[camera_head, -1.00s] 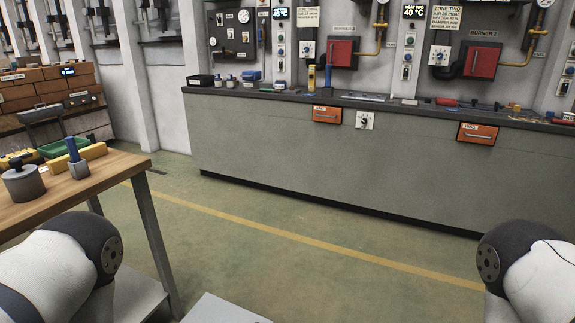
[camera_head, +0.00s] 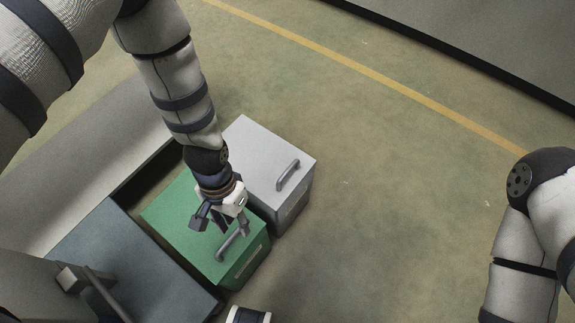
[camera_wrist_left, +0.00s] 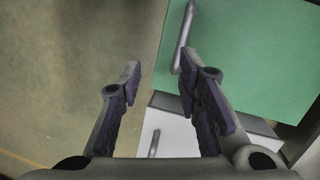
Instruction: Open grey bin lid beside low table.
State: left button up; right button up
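The grey bin (camera_head: 258,150) stands on the floor, its flat light grey lid shut, with a bar handle (camera_head: 288,175) near the right edge. Its lid also shows low in the left wrist view (camera_wrist_left: 175,133), partly hidden by a finger. A green bin (camera_head: 172,216) with a similar handle (camera_head: 232,243) stands against it on the near side. My left gripper (camera_head: 222,222) is over the green lid, close to the green handle. In the left wrist view its fingers (camera_wrist_left: 160,65) are apart with nothing between them. My right gripper is out of view.
A blue-grey surface (camera_head: 110,250) lies left of the green bin, and a long pale grey surface (camera_head: 105,165) runs behind it. The floor (camera_head: 400,190) right of the bins is clear, with a yellow line (camera_head: 400,85) across it.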

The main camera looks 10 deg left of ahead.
pick_arm(q)
jog(key=w+d+m+b, duration=0.1)
jog(key=w+b, duration=0.2)
jog(key=w, duration=0.4)
jog(key=w+d+b, duration=0.2)
jog(key=w, duration=0.5)
jog(key=m+t+b, duration=0.1)
jog(key=b, duration=0.1)
send_near(287, 171)
jog(key=shift+h, duration=0.4)
jog(key=b+x, duration=0.1)
jog(key=x, duration=0.1)
jog(key=b+x, duration=0.1)
jog(key=x, duration=0.2)
jog(key=b+x, duration=0.1)
jog(key=x, duration=0.2)
jog(key=shift+a+f, duration=0.15)
jog(key=shift+a, duration=0.15)
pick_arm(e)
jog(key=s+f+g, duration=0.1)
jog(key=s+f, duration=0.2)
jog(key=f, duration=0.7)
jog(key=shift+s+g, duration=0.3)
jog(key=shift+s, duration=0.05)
pick_arm(q)
grip_shut()
